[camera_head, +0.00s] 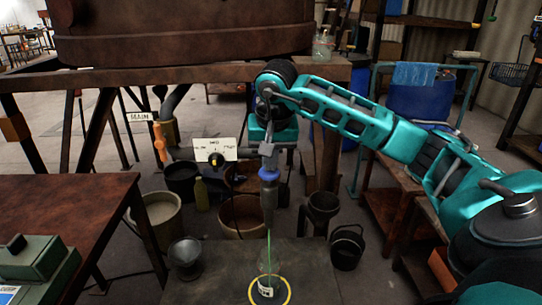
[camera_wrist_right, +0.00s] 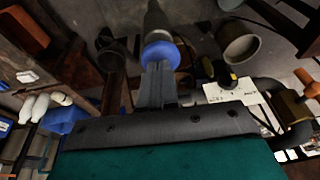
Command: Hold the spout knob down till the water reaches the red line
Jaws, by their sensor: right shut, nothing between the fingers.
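The spout (camera_head: 269,200) is a grey nozzle hanging below the rusty frame, with a blue knob (camera_head: 269,174) around its upper part. The knob also shows in the right wrist view (camera_wrist_right: 160,54). My right gripper (camera_head: 268,155) is shut and empty, pointing down with its fingertips at the knob; in the wrist view its fingers (camera_wrist_right: 158,88) appear to meet the knob. A thin greenish stream (camera_head: 269,245) runs from the spout to a clear vessel (camera_head: 268,268) on a yellow-ringed dark spot. I cannot make out the red line or water level. My left gripper is not in view.
A white panel with a dark knob (camera_head: 216,151) is left of the spout. A large rusty vat (camera_head: 185,30) is above. Buckets (camera_head: 158,215) and a metal funnel-shaped pot (camera_head: 186,255) stand around. A rusty table (camera_head: 60,205) with a green device (camera_head: 35,262) is at left.

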